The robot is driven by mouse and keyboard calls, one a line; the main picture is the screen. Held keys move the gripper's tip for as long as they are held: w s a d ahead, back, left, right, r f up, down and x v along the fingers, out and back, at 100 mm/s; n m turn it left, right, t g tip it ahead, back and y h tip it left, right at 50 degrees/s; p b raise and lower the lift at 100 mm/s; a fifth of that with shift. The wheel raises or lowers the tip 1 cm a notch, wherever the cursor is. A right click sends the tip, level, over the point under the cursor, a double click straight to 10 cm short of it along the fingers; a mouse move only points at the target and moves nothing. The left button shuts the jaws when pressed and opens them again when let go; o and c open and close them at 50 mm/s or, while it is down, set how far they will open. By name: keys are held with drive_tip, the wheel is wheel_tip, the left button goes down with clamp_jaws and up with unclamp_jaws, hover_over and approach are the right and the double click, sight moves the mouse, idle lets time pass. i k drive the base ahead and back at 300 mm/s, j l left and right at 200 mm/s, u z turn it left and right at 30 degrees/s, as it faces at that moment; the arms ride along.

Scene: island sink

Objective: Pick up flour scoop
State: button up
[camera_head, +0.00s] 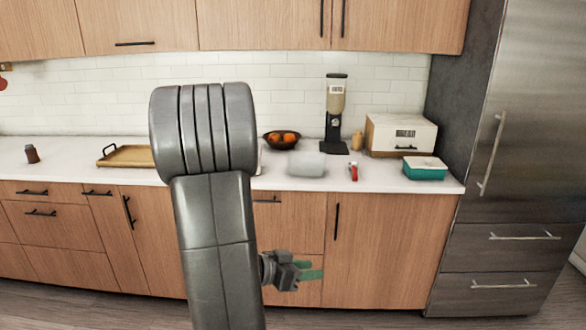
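My gripper (314,269) hangs in front of the lower cabinets, below the counter edge. Its two green fingers point right with a gap between them, and nothing shows in it. I cannot pick out a flour scoop for certain. A small red and white object (353,171) lies near the counter's front edge, up and to the right of my gripper; it is too small to identify. A pale translucent container (306,164) sits just left of it. My arm hides part of the counter left of the middle.
The white counter (390,182) also holds a wooden tray (127,156), a brown jar (31,153), a bowl of oranges (282,140), a tall dispenser (336,110), a bread box (400,134) and a teal container (425,169). A steel fridge (520,150) stands at the right.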

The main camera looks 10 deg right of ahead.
sight(354, 171)
drive_tip(key=i+l+u, duration=0.2)
drive_tip(key=l+u, duration=0.2)
drive_tip(key=l, duration=0.15)
drive_tip(key=i+l+u, duration=0.1)
drive_tip(key=l+u, duration=0.75)
drive_tip(key=l, duration=0.25)
drive_tip(key=k+l+u, duration=0.1)
drive_tip(key=l+u, duration=0.3)
drive_tip(key=l, duration=0.2)
drive_tip(key=k+l, duration=0.1)
drive_tip(key=l, duration=0.35)
drive_tip(key=k+l, duration=0.1)
drive_tip(key=l, duration=0.85)
drive_tip(key=k+l, duration=0.15)
drive_tip(key=l, duration=0.3)
drive_tip(key=l+u, duration=0.05)
